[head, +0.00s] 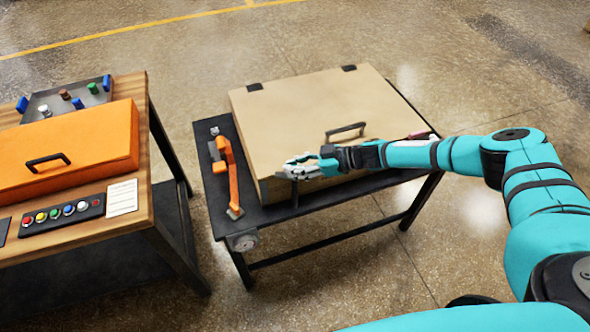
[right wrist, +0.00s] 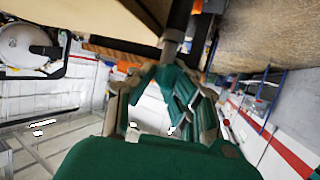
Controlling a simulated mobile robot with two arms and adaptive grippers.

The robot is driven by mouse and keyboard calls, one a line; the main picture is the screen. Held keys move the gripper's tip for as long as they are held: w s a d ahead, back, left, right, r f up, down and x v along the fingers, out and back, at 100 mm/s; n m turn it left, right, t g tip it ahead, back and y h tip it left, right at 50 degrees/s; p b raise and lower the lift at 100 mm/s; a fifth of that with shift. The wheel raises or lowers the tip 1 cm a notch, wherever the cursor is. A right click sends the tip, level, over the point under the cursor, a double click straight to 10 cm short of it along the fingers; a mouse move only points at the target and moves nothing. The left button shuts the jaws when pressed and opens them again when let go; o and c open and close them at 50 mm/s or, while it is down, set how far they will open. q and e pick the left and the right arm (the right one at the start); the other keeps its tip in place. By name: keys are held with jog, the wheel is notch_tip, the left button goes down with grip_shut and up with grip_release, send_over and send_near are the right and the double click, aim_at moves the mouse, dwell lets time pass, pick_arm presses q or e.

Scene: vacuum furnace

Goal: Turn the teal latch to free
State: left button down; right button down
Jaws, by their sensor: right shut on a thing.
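A tan box (head: 318,108) with a black handle (head: 346,130) on its lid stands on a dark table; its lid is down. My right gripper (head: 292,168) is at the front edge of the box, near its left front corner. In the right wrist view my right gripper (right wrist: 168,72) is shut around the end of a short grey-brown post (right wrist: 171,47). The teal latch is largely hidden by the fingers, which are of similar colour, so I cannot tell its angle. My left gripper is not in view.
An orange tool (head: 232,178) lies on the dark table (head: 222,218) left of the box. A wooden bench with an orange case (head: 90,138) and coloured buttons stands further left. The floor in front is clear.

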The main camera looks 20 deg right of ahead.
jog(key=n+g+b, duration=0.2)
jog(key=b, duration=0.1)
jog(key=n+g+y+b, duration=0.1)
jog(key=n+g+b, duration=0.1)
jog(key=b, duration=0.1)
jog(key=shift+f+g, duration=0.2)
jog(key=shift+g, duration=0.2)
jog(key=shift+r+n+g+b, duration=0.25)
jog(key=shift+n+g+b, duration=0.55)
jog(key=shift+n+g, duration=0.1)
jog(key=shift+a+y, duration=0.1)
jog(key=shift+y, duration=0.2)
jog(key=c, duration=1.3)
grip_release()
jog(key=shift+r, duration=0.1)
jog(key=shift+c, duration=0.2)
